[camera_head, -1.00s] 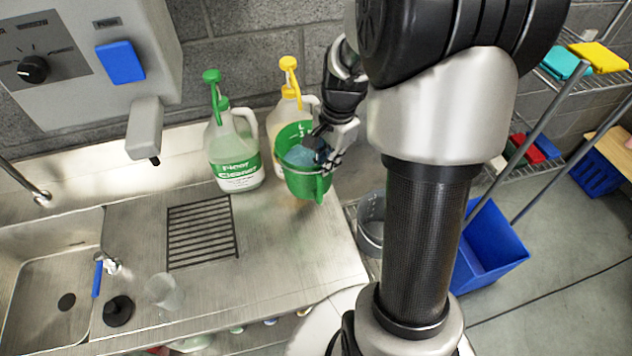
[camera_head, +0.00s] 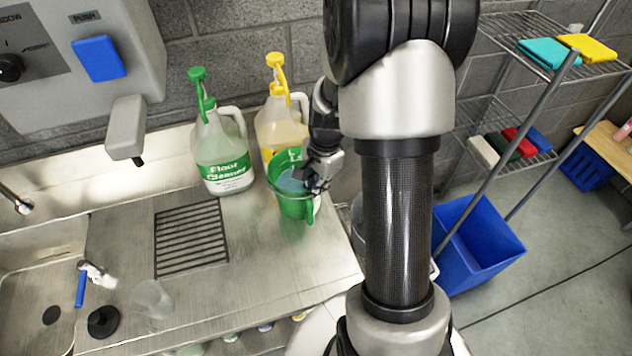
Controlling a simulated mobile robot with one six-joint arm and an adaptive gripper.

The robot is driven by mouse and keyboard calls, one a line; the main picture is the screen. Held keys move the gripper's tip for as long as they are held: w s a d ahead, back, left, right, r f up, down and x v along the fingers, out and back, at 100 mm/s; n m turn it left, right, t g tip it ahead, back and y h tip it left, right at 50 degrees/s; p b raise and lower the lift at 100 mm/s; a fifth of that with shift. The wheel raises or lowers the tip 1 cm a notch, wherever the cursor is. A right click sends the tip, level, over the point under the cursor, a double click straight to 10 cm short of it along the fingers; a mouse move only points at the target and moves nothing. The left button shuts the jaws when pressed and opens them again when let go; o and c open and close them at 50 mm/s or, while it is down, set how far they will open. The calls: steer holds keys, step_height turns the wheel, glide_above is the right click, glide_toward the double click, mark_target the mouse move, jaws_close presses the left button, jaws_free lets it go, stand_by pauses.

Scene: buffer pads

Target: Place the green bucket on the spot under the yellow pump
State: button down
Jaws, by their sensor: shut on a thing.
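The green bucket (camera_head: 292,203) is in front of the yellow-pump jug (camera_head: 276,128), at the right end of the steel counter. It looks roughly upright, with some bluish content inside. My gripper (camera_head: 308,180) is shut on the bucket at its right side. The bucket overlaps the lower part of the jug, so the spot under the yellow pump (camera_head: 277,72) is partly hidden. I cannot tell whether the bucket touches the counter.
A green-pump floor cleaner jug (camera_head: 221,150) stands left of the yellow-pump jug. A drain grate (camera_head: 190,238), a clear cup (camera_head: 152,300) and a sink (camera_head: 40,260) lie further left. A blue bin (camera_head: 478,245) and wire shelf (camera_head: 500,130) stand right. The counter front is mostly clear.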

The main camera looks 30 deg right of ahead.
steer(key=shift+r, duration=0.15)
steer(key=c, duration=2.2)
jaws_free()
steer(key=shift+f, duration=0.2)
steer(key=o, duration=0.4)
steer(key=shift+r, duration=0.1)
step_height(320, 180, up, 12)
steer(key=s+p, duration=0.1)
steer(key=p, duration=0.2)
steer(key=s+a+r+n+t, duration=0.2)
steer(key=s+a+r+n, duration=0.45)
steer(key=a+r, duration=0.3)
steer(key=s+a+r+n, duration=0.1)
steer(key=s+a+n, duration=0.1)
steer(key=s+n, duration=0.1)
steer(key=s+a+r+n+t, duration=0.1)
steer(key=s+a+n, duration=0.1)
steer(key=s+n, duration=0.1)
steer(key=s+a+r+n, duration=0.1)
steer(key=s+r+n, duration=0.1)
steer(key=s+n, duration=0.2)
steer(key=shift+s+a+t+h, duration=0.1)
steer(key=shift+a+t+h, duration=0.3)
